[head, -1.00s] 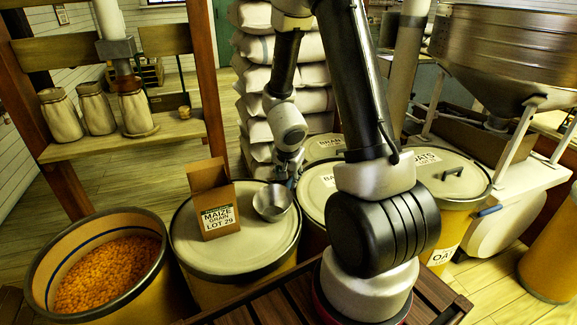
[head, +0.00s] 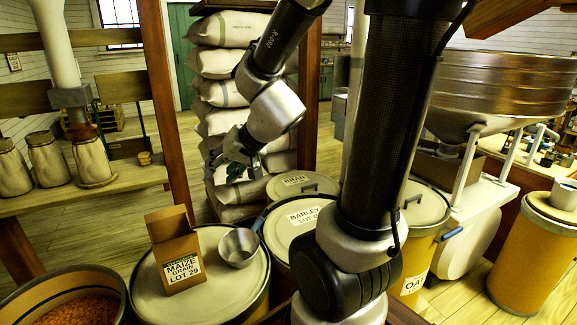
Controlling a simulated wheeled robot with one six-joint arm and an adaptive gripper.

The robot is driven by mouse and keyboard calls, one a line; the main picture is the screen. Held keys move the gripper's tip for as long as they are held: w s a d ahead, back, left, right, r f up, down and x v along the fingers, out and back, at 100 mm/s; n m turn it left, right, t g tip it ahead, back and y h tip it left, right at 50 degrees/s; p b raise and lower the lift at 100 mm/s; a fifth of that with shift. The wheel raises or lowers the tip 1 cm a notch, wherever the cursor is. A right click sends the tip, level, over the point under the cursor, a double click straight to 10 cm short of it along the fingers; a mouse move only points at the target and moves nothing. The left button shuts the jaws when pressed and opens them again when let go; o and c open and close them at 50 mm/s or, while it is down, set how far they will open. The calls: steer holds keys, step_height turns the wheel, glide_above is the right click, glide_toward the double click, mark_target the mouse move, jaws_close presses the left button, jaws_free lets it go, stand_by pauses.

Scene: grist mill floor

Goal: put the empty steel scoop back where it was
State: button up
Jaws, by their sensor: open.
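The steel scoop (head: 239,248) rests on the lid of the pale-topped drum (head: 222,282), to the right of the maize box. Its bowl looks empty and its blue handle (head: 256,223) points up and to the right. My gripper (head: 243,172) is in the air above and behind the scoop, apart from it. It is open with nothing visible between its fingers.
The brown maize grain box (head: 176,255) stands on the same lid. An open drum of orange grain (head: 75,312) is at lower left. Lidded barley (head: 300,222), bran (head: 298,184) and oats drums (head: 420,210) stand right. Stacked sacks (head: 222,90) rise behind my gripper.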

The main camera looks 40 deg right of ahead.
steer(key=s+d+r+n+g+h, duration=0.1)
steer(key=s+d+r+n+g, duration=0.1)
steer(key=s, duration=0.7)
steer(key=s+d+r+n+g+h, duration=0.2)
steer(key=s+d+r, duration=0.2)
steer(key=s, duration=0.5)
steer(key=shift+s+d+r, duration=0.2)
steer(key=shift+d+r, duration=0.15)
steer(key=shift+d, duration=0.35)
